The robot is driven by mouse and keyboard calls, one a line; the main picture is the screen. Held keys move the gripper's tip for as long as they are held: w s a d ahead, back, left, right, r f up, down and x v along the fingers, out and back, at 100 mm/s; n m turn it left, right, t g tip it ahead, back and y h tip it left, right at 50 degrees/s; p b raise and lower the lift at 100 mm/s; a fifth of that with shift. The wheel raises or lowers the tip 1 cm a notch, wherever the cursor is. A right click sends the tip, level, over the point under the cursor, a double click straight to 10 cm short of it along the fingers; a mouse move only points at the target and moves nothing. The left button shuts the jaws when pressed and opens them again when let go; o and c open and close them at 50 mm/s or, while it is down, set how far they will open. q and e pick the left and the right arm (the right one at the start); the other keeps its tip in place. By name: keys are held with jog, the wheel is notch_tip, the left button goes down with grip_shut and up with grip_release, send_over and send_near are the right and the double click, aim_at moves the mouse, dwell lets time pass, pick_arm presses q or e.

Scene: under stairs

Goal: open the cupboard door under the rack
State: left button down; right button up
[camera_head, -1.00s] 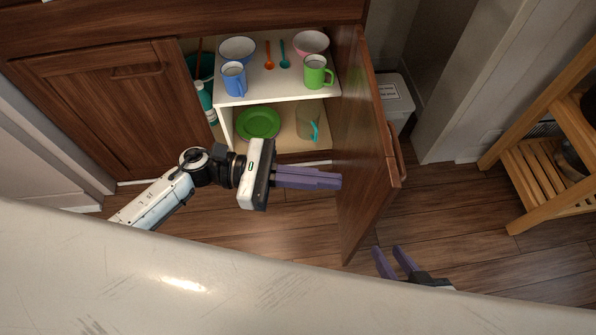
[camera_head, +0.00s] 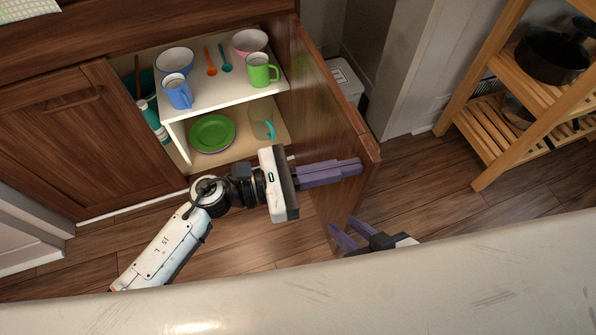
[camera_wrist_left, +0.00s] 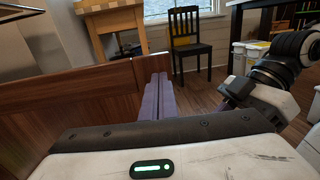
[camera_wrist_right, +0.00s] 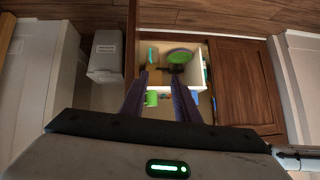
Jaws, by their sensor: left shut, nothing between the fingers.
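The brown wooden cupboard door (camera_head: 322,90) stands wide open, swung outward at the right of the cupboard. My left gripper (camera_head: 360,168) is shut and empty. Its purple fingers lie at the door's inner face, near the free edge; whether they touch is hard to tell. In the left wrist view the fingers (camera_wrist_left: 160,80) point along the door panel (camera_wrist_left: 105,92). My right gripper (camera_head: 347,228) is open and empty, low by the door's bottom corner. The right wrist view shows its fingers (camera_wrist_right: 158,85) apart, facing the cupboard interior.
Inside, a white shelf (camera_head: 225,98) holds bowls, mugs and spoons, with a green plate (camera_head: 212,132) below. The left door (camera_head: 85,130) is closed. A white bin (camera_head: 345,78) stands behind the open door. A wooden rack (camera_head: 490,125) is at right, with clear floor between.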

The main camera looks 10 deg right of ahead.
pick_arm(q)
jog(key=shift+d, duration=0.65)
pick_arm(e)
jog(key=shift+s, duration=0.2)
pick_arm(q)
jog(key=s+a, duration=0.2)
jog(key=a, duration=0.4)
jog(key=s+a, duration=0.2)
jog(key=a, duration=0.5)
jog(key=shift+s+a, duration=0.15)
jog(key=shift+s, duration=0.2)
pick_arm(e)
jog(key=shift+s+a+f, duration=0.1)
jog(key=shift+s+a, duration=0.05)
jog(key=shift+a, duration=0.1)
pick_arm(q)
jog(key=shift+r, duration=0.1)
